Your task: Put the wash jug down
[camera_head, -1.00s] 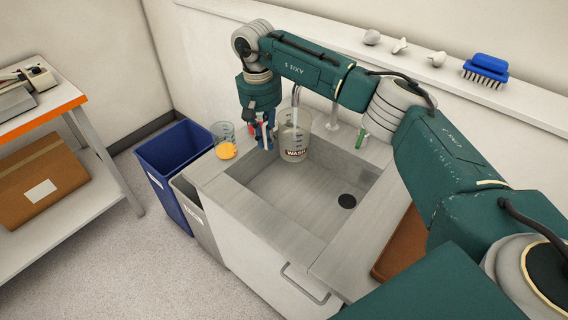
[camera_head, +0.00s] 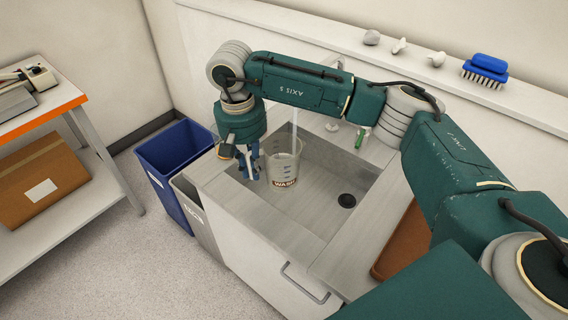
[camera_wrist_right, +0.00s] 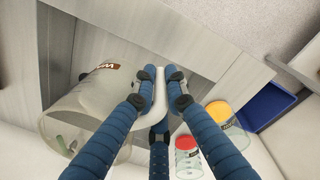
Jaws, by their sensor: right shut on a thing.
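The wash jug (camera_head: 284,168), clear with a "WASH" label, is over the left part of the sink basin (camera_head: 320,205) in the head view. A thin pale vertical line, a stream or a spout, shows at its mouth. My right gripper (camera_head: 249,168) is at the jug's left side. In the wrist view, the blue fingers of my right gripper (camera_wrist_right: 160,82) close around the pale handle of the jug (camera_wrist_right: 80,115). I cannot tell whether the jug's base touches the basin floor. My left gripper is not in view.
The wrist view shows a beaker with yellow contents (camera_wrist_right: 219,111) and a red-topped clear container (camera_wrist_right: 187,158) near the gripper. A blue bin (camera_head: 175,160) and a grey bin (camera_head: 190,205) stand left of the sink.

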